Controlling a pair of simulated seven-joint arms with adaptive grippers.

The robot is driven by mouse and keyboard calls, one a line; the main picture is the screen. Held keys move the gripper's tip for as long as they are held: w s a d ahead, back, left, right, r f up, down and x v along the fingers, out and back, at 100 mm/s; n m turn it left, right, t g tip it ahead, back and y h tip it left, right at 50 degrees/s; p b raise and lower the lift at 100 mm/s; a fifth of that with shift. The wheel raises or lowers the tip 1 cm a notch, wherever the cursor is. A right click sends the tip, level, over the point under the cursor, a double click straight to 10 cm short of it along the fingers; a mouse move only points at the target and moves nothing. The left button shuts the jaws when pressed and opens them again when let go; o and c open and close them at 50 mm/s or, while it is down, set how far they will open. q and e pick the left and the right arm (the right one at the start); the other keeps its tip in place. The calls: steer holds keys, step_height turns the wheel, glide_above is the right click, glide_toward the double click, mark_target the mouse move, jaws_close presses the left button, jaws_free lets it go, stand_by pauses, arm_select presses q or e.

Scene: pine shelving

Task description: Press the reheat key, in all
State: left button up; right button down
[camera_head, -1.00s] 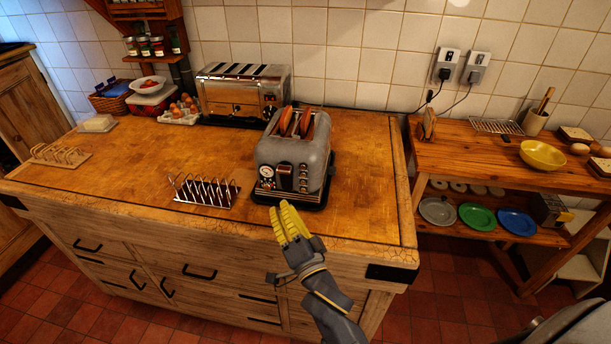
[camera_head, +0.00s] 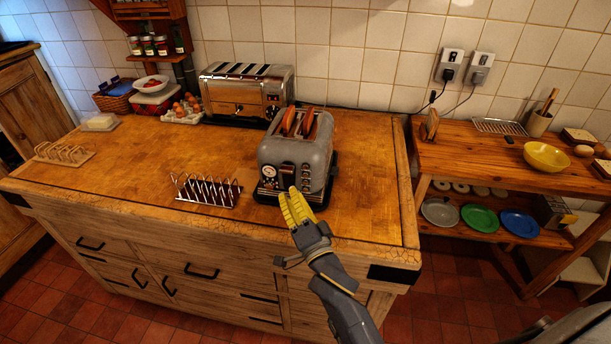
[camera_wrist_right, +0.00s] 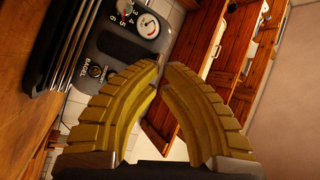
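The grey toaster (camera_head: 300,155) stands on the wooden worktop with two browned bread slices (camera_head: 298,122) in its slots. Its front has a round gauge (camera_head: 268,169) and a column of small keys (camera_head: 306,176); no reheat label is legible in the head view. In the right wrist view the toaster front (camera_wrist_right: 118,45) shows the gauge, a numbered dial and a "BAGEL" label (camera_wrist_right: 93,72). My right gripper (camera_head: 293,190) has yellow fingers whose tips meet, empty, in front of the toaster's lower front; its fingers partly cover that front. Contact cannot be told. My left gripper is out of view.
A toast rack (camera_head: 207,190) stands left of the toaster, and a chrome toaster (camera_head: 247,95) stands behind. Eggs (camera_head: 183,108) and a wooden rack (camera_head: 64,153) are farther left. A side shelf (camera_head: 470,155) with a yellow bowl (camera_head: 545,156) is at right. The worktop right of the toaster is clear.

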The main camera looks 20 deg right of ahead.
steer(key=shift+w+d, duration=0.45)
steer(key=shift+w, duration=0.3)
steer(key=shift+w+d, duration=0.4)
steer(key=shift+w, duration=0.35)
steer(key=shift+w+d, duration=0.45)
steer(key=shift+w, duration=0.3)
steer(key=shift+w+d, duration=0.4)
steer(key=shift+w, duration=0.3)
stand_by(1.1)
steer(key=shift+s+a, duration=0.1)
steer(key=shift+s, duration=0.05)
steer(key=shift+s+a, duration=0.3)
steer(key=shift+s, duration=0.25)
steer(key=shift+s+a, duration=0.4)
steer(key=shift+s, duration=0.35)
steer(key=shift+s+a, duration=0.4)
steer(key=shift+s, duration=0.3)
steer(key=shift+s+a, duration=0.4)
steer(key=shift+s, duration=0.35)
